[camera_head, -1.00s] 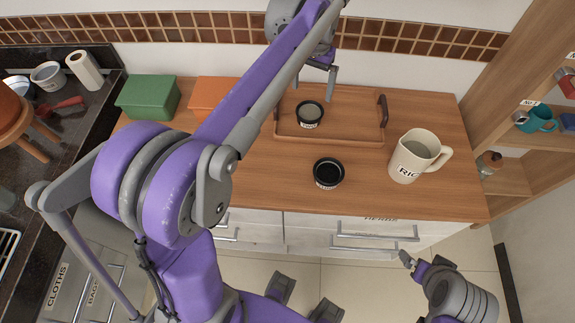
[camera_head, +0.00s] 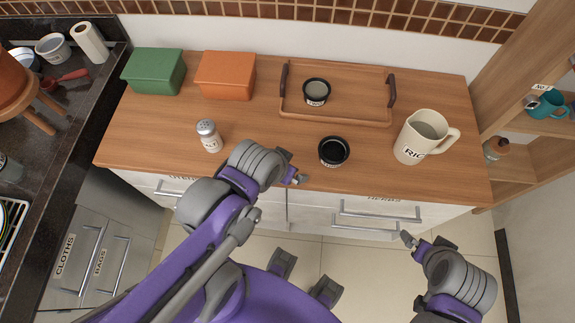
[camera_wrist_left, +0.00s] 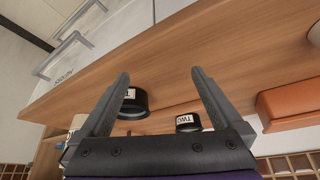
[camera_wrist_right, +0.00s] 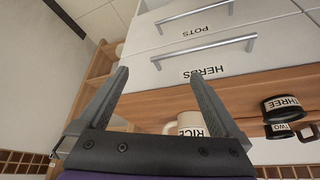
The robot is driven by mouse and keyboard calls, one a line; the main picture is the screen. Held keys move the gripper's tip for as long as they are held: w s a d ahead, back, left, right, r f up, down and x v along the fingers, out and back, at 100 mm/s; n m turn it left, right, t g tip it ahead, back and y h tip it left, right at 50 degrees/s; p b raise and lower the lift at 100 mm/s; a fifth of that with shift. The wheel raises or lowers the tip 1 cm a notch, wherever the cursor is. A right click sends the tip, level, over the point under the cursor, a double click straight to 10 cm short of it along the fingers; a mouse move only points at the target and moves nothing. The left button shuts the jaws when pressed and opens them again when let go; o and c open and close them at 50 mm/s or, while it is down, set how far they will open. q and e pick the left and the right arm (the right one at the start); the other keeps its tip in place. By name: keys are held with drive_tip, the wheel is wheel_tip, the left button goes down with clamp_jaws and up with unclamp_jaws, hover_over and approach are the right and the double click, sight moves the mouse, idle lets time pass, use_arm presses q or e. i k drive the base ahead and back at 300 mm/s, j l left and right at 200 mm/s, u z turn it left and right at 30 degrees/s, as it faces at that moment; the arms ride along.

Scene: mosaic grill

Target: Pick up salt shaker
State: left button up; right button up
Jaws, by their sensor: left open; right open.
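The salt shaker (camera_head: 209,136), a small clear jar with a grey metal lid and a white label, stands upright near the front of the wooden counter, left of my left gripper (camera_head: 295,168). That gripper is open and empty, low by the counter's front edge, apart from the shaker. In the left wrist view its open fingers (camera_wrist_left: 160,95) frame two black bowls; a pale thing cut off at the right edge may be the shaker. My right gripper (camera_head: 412,242) is open and empty in front of the drawers; its fingers show in the right wrist view (camera_wrist_right: 160,95).
A black bowl (camera_head: 333,152) stands near the left gripper. A second bowl (camera_head: 316,92) sits in a wooden tray (camera_head: 350,115). A cream RICE mug (camera_head: 420,138) stands right. Green (camera_head: 153,72) and orange (camera_head: 225,75) boxes stand behind the shaker. The counter around the shaker is clear.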

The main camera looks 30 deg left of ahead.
sight(211, 139)
drive_tip(key=u, duration=0.45)
drive_tip(key=k+u, duration=0.1)
drive_tip(key=u, duration=0.85)
drive_tip(key=k+j+u, duration=0.1)
drive_tip(key=u, duration=0.35)
